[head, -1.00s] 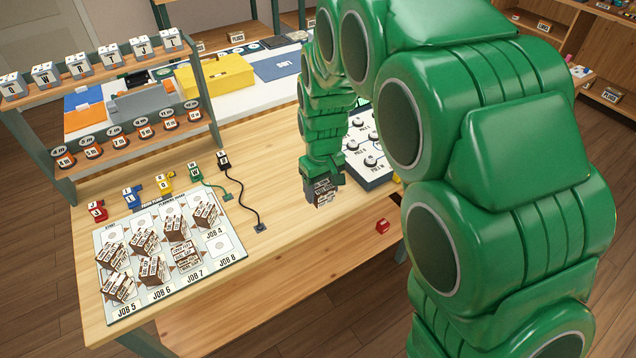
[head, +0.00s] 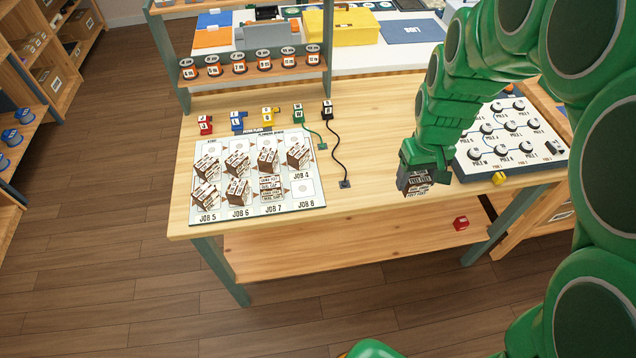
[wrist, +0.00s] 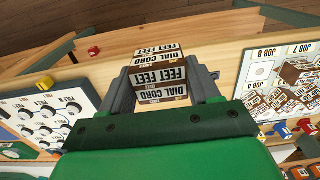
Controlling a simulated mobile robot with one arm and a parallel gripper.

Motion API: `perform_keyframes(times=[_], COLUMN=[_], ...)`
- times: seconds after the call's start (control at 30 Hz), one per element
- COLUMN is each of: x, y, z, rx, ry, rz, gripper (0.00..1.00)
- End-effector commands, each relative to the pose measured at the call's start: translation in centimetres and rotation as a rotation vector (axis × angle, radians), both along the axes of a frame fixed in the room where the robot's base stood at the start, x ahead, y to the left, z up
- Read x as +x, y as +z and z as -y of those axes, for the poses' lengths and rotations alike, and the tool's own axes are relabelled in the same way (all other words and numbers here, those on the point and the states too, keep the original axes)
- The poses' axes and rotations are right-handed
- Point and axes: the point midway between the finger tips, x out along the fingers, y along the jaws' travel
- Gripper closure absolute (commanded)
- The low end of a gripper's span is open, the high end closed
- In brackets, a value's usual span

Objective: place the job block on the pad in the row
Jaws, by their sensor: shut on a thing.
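The white job card (head: 316,205) lies on the bench at left, with pads in two rows. Similar blocks (head: 237,165) stand on several pads, including JOB 7 (head: 271,186). The JOB 8 pad (head: 304,188) at the near right corner is bare.
Coloured pieces (head: 237,121) stand behind the card. Green and black cords (head: 335,150) lie between the card and my gripper. A switch panel (head: 510,135) is at right with a yellow piece (head: 499,178) at its edge. A red block (head: 461,223) lies on the lower shelf.

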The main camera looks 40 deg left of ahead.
Motion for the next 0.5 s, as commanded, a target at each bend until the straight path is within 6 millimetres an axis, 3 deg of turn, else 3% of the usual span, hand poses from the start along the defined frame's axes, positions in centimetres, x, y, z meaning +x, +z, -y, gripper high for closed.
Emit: perform_keyframes(times=[0.5], x=[-7.9], y=[0.6], z=[-8.8], rx=[0.001], ry=[0.208], rz=[0.001], gripper=[0.70])
